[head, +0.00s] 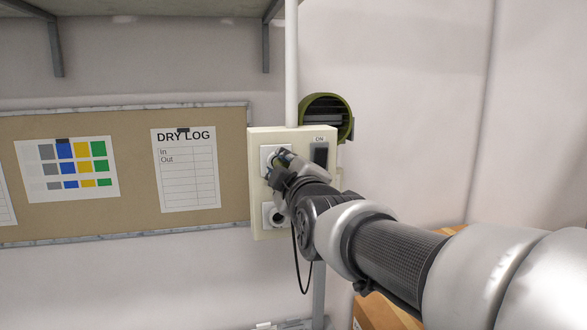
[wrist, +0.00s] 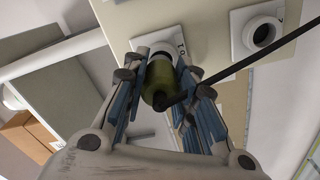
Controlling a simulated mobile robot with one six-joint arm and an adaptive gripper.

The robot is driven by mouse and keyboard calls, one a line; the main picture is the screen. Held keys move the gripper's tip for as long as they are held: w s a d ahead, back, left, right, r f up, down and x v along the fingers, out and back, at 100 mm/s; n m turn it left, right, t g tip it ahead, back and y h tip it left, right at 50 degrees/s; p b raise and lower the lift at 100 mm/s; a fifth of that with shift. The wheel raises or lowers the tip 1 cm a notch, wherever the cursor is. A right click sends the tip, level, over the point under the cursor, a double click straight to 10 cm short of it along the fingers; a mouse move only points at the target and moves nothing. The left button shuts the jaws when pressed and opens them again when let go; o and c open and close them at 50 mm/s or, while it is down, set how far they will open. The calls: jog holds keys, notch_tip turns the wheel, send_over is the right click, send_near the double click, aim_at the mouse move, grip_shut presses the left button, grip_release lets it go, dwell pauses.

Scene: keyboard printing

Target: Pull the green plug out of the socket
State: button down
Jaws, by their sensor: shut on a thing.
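The green plug (wrist: 160,80) is olive green, with a black cable leaving its back end. In the wrist view its front end is at the white upper socket (wrist: 167,46); I cannot tell how deep it sits. My gripper (wrist: 166,68) is shut on the plug, one finger on each side. In the head view my gripper (head: 280,166) is at the upper socket plate (head: 267,153) on the cream wall box (head: 256,190) and hides most of the plug. The lower socket (head: 270,213) is empty; it also shows in the wrist view (wrist: 262,33).
A dark switch (head: 320,154) marked ON is right of the upper socket. A green round housing (head: 345,105) is behind the box. The black cable (head: 302,285) hangs in a loop below. A pinboard (head: 130,210) is left; a cardboard box (head: 375,310) is low right.

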jog(key=shift+s+f, duration=0.15)
jog(key=shift+s, duration=0.05)
jog(key=shift+s+d, duration=0.1)
jog(key=shift+s, duration=0.05)
jog(key=shift+s+r, duration=0.1)
jog(key=shift+r, duration=0.1)
jog(key=shift+s+d+r, duration=0.1)
jog(key=shift+s+r, duration=0.1)
jog(key=shift+r, duration=0.05)
jog(key=shift+s+d+r+p, duration=0.25)
jog(key=shift+s+r, duration=0.3)
jog(key=shift+s, duration=0.25)
jog(key=shift+s+d+r+p, duration=0.2)
jog(key=shift+s+r, duration=0.35)
jog(key=shift+s, duration=0.25)
